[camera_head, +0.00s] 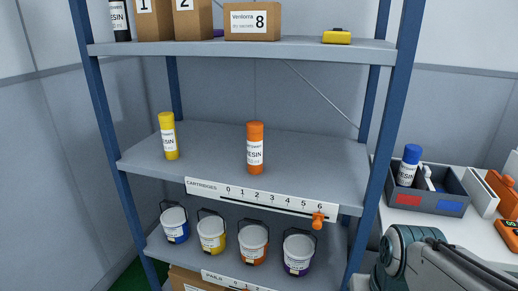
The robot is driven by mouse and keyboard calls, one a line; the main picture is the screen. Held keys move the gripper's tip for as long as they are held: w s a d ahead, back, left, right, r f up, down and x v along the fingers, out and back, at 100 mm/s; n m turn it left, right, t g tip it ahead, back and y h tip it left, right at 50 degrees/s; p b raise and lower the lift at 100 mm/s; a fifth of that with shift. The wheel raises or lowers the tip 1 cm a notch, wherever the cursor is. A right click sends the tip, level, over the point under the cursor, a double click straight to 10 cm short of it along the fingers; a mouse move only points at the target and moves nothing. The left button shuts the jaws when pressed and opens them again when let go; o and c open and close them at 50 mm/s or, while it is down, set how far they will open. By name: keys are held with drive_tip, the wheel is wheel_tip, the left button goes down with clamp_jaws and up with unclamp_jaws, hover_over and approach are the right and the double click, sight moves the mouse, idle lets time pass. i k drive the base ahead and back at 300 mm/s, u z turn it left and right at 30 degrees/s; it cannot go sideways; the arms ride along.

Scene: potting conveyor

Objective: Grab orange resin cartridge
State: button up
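The orange resin cartridge (255,148) stands upright on the middle shelf (320,170), near the centre of the head view. It has an orange cap, a white label reading RESIN and an orange base. A yellow resin cartridge (168,136) stands upright to its left on the same shelf, with a clear gap between them. Part of my arm shows at the bottom right, apart from the shelf. My gripper is not in the picture.
Boxes (252,22) and a yellow item (337,36) sit on the upper shelf. Several pails (253,243) stand below. A ruler strip with an orange slider (318,220) lines the shelf front. Blue posts (385,110) flank it. A grey bin (440,202) holds a blue-capped cartridge (408,166).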

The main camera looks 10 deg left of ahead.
sight(254, 128)
drive_tip(key=u, duration=0.7)
drive_tip(key=i, duration=0.5)
drive_tip(key=u, duration=0.4)
drive_tip(key=k, duration=0.45)
drive_tip(key=u, duration=0.85)
drive_tip(key=i, duration=0.8)
drive_tip(key=z, duration=0.55)
